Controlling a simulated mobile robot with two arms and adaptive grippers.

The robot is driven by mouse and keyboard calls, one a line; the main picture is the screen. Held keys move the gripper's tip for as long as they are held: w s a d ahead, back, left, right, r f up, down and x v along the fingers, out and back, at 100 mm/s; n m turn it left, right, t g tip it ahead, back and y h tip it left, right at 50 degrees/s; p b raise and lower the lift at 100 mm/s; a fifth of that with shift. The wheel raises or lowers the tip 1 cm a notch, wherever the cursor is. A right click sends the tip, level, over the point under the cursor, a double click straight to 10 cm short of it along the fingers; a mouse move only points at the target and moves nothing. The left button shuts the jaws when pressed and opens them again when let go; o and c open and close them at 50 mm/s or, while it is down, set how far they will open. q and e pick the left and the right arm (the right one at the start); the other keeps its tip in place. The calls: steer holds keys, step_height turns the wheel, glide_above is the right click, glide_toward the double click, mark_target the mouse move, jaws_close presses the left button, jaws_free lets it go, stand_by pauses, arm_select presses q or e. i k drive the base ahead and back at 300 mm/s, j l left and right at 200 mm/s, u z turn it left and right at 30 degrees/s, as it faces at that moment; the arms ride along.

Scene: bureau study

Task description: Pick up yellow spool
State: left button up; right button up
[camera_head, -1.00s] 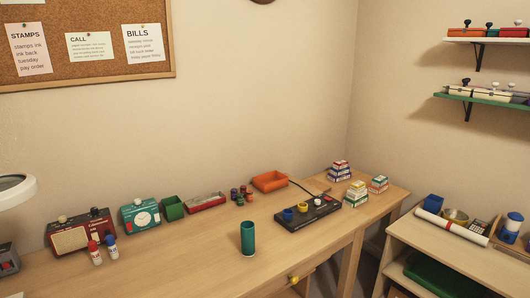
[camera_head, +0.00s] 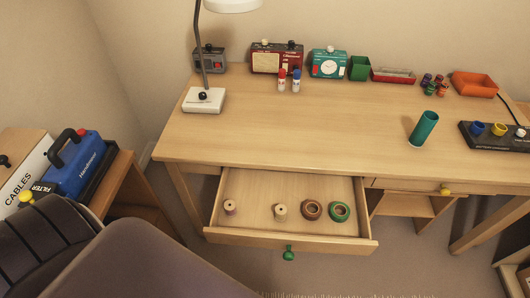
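An open drawer (camera_head: 292,239) under the desk holds two small spools and two rings of tape. The right spool (camera_head: 280,211) is pale beige to yellowish and stands upright. The left spool (camera_head: 230,207) is pale with a pinkish middle. I cannot tell surely whether either one is the yellow spool. A brown tape roll (camera_head: 312,210) and a green tape roll (camera_head: 339,211) lie to their right. Several small coloured spools (camera_head: 427,85) stand together at the desk's back right; no clearly yellow one shows among them. Neither of my grippers is in view.
The desk (camera_head: 300,135) has a wide clear middle. A lamp (camera_head: 204,99) stands at its left, a green cylinder (camera_head: 423,129) and a black panel (camera_head: 492,137) at its right. A dark chair-like shape (camera_head: 130,255) fills the lower left. A blue case (camera_head: 77,165) stands at left.

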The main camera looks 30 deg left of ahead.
mark_target(280, 210)
steer(key=u, duration=0.75)
steer(key=i+l+u, duration=0.1)
steer(key=l, duration=0.25)
